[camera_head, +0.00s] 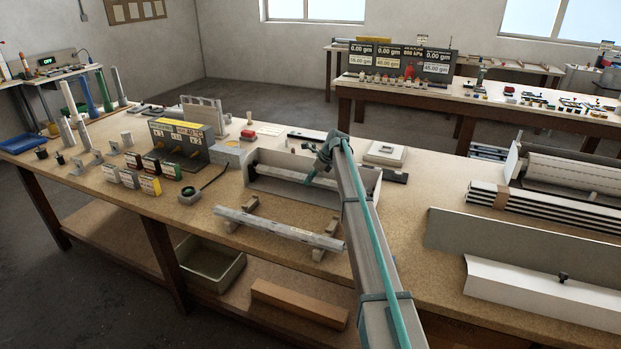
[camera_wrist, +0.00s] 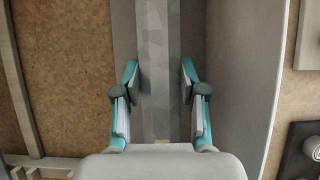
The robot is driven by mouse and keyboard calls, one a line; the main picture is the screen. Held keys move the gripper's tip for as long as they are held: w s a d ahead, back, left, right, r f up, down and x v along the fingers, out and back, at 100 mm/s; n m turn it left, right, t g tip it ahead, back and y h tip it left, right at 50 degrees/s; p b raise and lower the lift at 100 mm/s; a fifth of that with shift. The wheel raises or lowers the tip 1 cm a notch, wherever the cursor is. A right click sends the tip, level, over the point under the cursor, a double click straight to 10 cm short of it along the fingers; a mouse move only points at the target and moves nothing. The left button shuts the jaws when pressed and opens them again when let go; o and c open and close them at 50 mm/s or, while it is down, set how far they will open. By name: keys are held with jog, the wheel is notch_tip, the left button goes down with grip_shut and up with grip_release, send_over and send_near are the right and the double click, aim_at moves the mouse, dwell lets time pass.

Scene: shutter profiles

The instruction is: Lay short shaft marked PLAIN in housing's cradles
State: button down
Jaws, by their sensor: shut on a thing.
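The housing (camera_head: 268,185) is a long pale open trough near the middle of the bench. My gripper (camera_head: 318,172) is over its right half in the head view, partly hidden by my arm. In the wrist view, my gripper (camera_wrist: 160,82) has its two teal-and-grey fingers on either side of a grey faceted shaft (camera_wrist: 158,40), and is shut on it. The shaft runs lengthwise along the housing, beside its pale wall (camera_wrist: 240,70). No marking can be read on it. The cradles are hidden, and I cannot tell whether the shaft touches them.
A longer grey bar (camera_head: 278,228) lies on two wooden blocks in front of the housing. A gauge box (camera_head: 180,146) and small coloured boxes stand left. A pale square device (camera_head: 385,153) sits behind right. Sheet metal and stacked profiles (camera_head: 540,205) fill the right side.

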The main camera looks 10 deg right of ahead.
dwell(0.3)
jog(key=c, duration=0.6)
grip_release()
jog(key=shift+f, duration=0.1)
jog(key=v, duration=1.2)
